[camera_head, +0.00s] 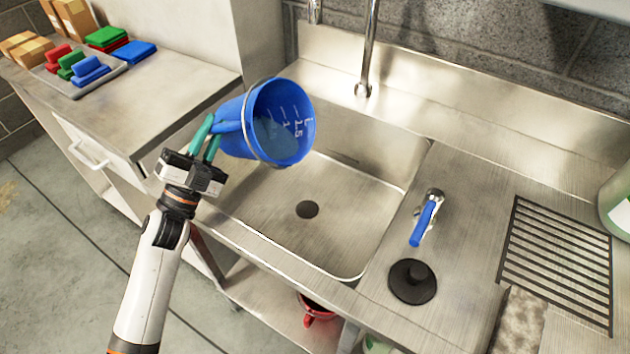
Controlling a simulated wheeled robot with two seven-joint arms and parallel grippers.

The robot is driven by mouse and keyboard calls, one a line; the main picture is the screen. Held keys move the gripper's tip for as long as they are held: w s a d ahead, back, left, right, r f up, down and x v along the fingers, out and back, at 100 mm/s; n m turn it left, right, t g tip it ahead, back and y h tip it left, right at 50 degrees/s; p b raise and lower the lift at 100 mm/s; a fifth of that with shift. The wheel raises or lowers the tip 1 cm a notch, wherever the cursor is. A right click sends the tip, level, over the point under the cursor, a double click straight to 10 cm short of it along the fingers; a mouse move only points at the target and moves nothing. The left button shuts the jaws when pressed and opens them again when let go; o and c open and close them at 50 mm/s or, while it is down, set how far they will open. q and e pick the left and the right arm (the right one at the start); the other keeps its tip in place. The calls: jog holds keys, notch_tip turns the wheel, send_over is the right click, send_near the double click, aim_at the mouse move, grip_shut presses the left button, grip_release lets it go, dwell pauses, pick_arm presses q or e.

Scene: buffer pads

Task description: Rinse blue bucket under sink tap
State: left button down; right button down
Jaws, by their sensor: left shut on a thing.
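The blue bucket (236,142) is tilted on its side above the left part of the sink basin (345,215). Its mouth faces right and toward me, showing white volume marks and a lighter, bluish area inside that may be water. My left gripper (208,135) is shut on the bucket near its base, with teal fingers. The tap (366,60) rises behind the basin; its top is out of the picture, and no stream of water shows. A lever with a blue handle (424,222) sits on the counter right of the basin. My right gripper is not in view.
A black stopper (412,281) and a slatted drain grate (562,258) are on the right counter. A tray (105,77) with coloured pads stands on the left counter near cardboard boxes (27,48). A red bucket (316,310) is on the shelf below.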

pick_arm(q)
jog(key=shift+s+d+r+m+h, duration=0.1)
jog(key=shift+r+m+h, duration=0.05)
jog(key=shift+m+h, duration=0.4)
jog(key=shift+s+d+f+m+g+h+b, duration=0.1)
jog(key=shift+d+f+m+g+h+b, duration=0.1)
jog(key=shift+m+g+h+b, duration=0.3)
jog(key=shift+s+d+f+m+g+h+b, duration=0.15)
jog(key=shift+f+m, duration=0.1)
jog(key=shift+m, duration=0.4)
jog(key=shift+s+d+f+m+g+h+b, duration=0.1)
jog(key=shift+d+f+m+g+h+b, duration=0.1)
jog(key=shift+m+g+b, duration=0.3)
